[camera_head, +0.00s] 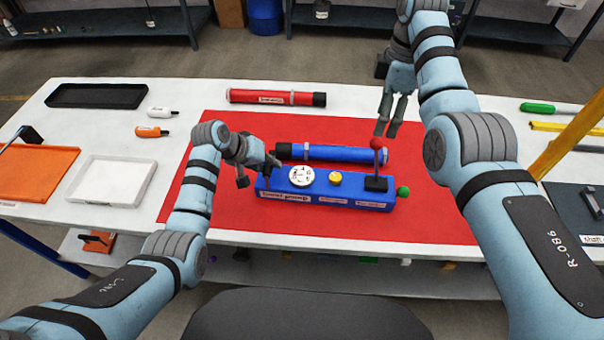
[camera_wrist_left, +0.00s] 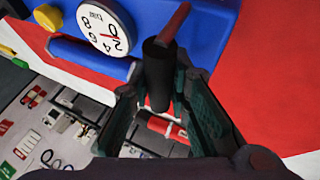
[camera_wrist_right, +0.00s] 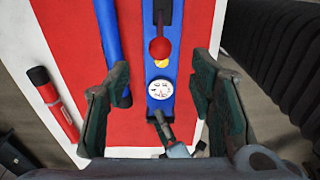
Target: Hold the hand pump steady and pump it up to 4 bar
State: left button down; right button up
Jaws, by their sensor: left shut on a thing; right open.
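The blue hand pump (camera_head: 325,194) lies on the red mat, with a white gauge (camera_head: 302,175), a yellow knob (camera_head: 335,178), a green knob (camera_head: 403,191) and a lever with a red ball (camera_head: 376,144). In the left wrist view the gauge (camera_wrist_left: 105,27) has its red needle near 0. My left gripper (camera_head: 258,171) is shut at the pump's left end on a black grip (camera_wrist_left: 158,72), which shows between its fingers. My right gripper (camera_head: 388,116) is open and empty above and behind the lever. The red ball (camera_wrist_right: 160,48) shows between its spread fingers in the right wrist view.
A blue tube (camera_head: 335,153) lies just behind the pump, and a red tube (camera_head: 275,97) lies further back. A black tray (camera_head: 97,95), a white tray (camera_head: 115,180) and an orange tray (camera_head: 40,173) are on the left. The mat (camera_head: 330,230) is clear in front.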

aim_at(376, 145)
notch_tip(376, 145, down, 9)
jog(key=shift+a+f, duration=0.1)
jog(key=shift+c, duration=0.2)
grip_shut()
